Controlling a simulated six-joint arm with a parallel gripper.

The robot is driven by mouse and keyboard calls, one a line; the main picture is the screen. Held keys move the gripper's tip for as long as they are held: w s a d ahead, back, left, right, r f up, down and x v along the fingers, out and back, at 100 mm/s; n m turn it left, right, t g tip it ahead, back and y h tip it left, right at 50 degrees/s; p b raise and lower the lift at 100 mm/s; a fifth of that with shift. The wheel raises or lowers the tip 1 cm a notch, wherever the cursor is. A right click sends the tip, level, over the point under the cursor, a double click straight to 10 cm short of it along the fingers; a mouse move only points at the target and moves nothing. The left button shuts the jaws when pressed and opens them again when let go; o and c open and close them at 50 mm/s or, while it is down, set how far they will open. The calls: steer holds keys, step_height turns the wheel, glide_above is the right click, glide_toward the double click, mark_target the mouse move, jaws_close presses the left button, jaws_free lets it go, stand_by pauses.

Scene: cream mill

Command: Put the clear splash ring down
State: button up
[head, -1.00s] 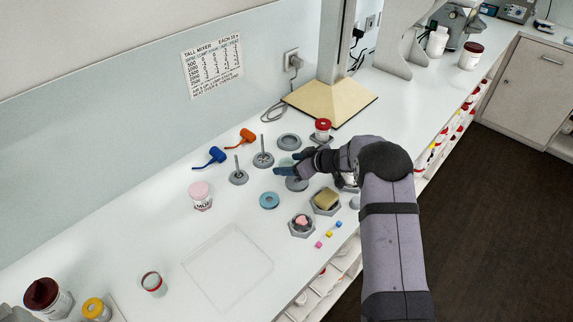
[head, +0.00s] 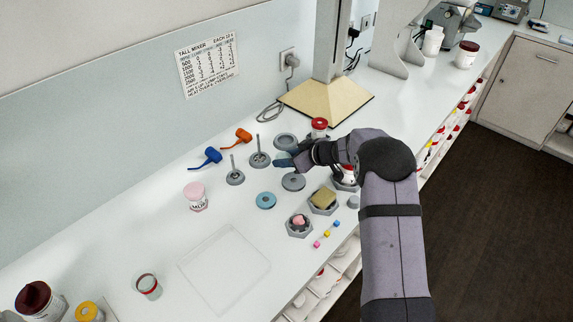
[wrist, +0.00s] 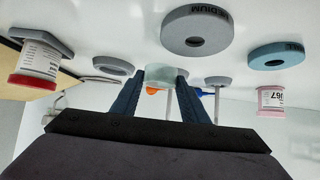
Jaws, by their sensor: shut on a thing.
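The clear splash ring (wrist: 163,77) shows in the wrist view as a pale, greenish see-through band between the two dark fingertips. My gripper (wrist: 161,84) is shut on it. In the head view my gripper (head: 284,162) is above the bench, between a grey ring behind it and a grey ring (head: 293,182) in front of it. The splash ring is too small and covered to make out in the head view. In the wrist view the front grey ring (wrist: 200,34) reads MEDIUM.
Two rod stands (head: 235,178) (head: 259,159) stand left of my gripper; a red-lidded jar (head: 319,127) stands behind it. A blue ring (head: 265,201), a pink-lidded jar (head: 195,196) and hexagonal trays (head: 322,208) are nearer. A clear square plate (head: 224,268) lies at the front.

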steer(key=shift+r+b, duration=0.4)
steer(key=shift+r, duration=0.15)
steer(key=s+a+b, duration=0.9)
steer(key=s+a, duration=0.2)
steer(key=shift+s+a+f, duration=0.1)
steer(key=shift+s+a, duration=0.15)
steer(key=shift+s+a+b, duration=0.55)
steer(key=shift+s+a, duration=0.1)
steer(key=shift+r, duration=0.3)
step_height(320, 180, up, 12)
steer(key=s+a+n+g+y+p, duration=0.1)
steer(key=s+a+n+g, duration=0.1)
steer(key=s+a, duration=0.6)
steer(key=s+a+n+g+y, duration=0.15)
steer(key=s+a, duration=0.25)
steer(key=a, duration=0.9)
steer(key=shift+n, duration=0.45)
steer(key=shift+s+a+f+b, duration=0.15)
steer(key=shift+f+b, duration=0.55)
steer(key=shift+f, duration=3.2)
steer(key=shift+s+d+f+b, duration=0.15)
steer(key=shift+f+b, duration=0.55)
steer(key=shift+f, duration=3.2)
